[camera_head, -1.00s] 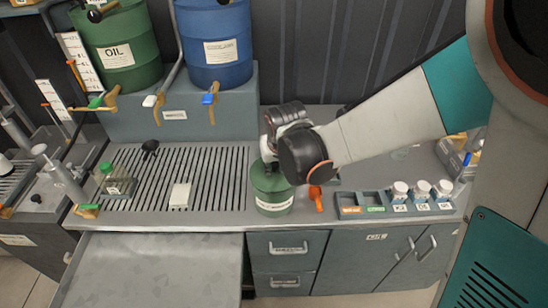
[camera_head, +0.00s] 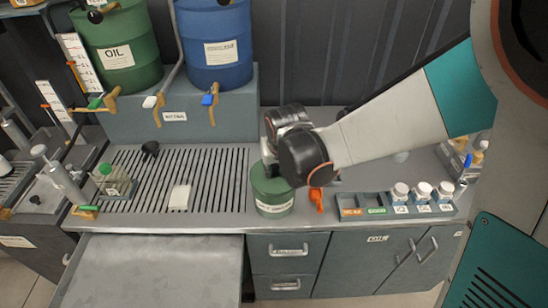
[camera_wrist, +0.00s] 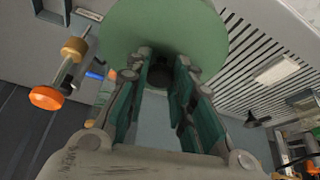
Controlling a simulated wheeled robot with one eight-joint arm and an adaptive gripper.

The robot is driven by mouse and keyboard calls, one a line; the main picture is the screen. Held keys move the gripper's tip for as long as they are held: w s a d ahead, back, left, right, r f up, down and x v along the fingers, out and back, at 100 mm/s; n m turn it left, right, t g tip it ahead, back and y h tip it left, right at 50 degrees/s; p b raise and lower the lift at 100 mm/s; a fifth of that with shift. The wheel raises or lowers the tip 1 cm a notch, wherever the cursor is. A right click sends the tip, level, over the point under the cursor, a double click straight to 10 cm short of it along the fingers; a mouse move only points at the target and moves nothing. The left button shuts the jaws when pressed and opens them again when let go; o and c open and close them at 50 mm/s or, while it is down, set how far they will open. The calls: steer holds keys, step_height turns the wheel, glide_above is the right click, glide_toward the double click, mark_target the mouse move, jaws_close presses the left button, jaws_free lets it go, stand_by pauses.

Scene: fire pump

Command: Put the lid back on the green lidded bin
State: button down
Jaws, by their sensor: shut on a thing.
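The green bin (camera_head: 274,201) stands upright on the counter, just right of the slotted drain area, with a pale label on its front. My gripper (camera_wrist: 160,68) points down over it and is shut on a dark knob in the middle of the round green lid (camera_wrist: 208,38). In the head view my gripper (camera_head: 269,163) is at the bin's top, partly hidden by my wrist. The lid lies over or on the bin's mouth. I cannot tell whether any gap is left, as the rim is partly covered.
An orange object (camera_head: 316,198) stands close right of the bin. A grey tray (camera_head: 372,204) with several small jars is farther right. A white block (camera_head: 180,197) and a green-capped bottle (camera_head: 113,180) are left. Oil (camera_head: 120,45) and blue (camera_head: 214,45) drums stand behind.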

stand_by(0.8)
steer(key=c, duration=1.3)
jaws_free()
steer(key=o, duration=0.5)
steer(key=shift+r+p, duration=2.4)
steer(key=shift+r, duration=1.1)
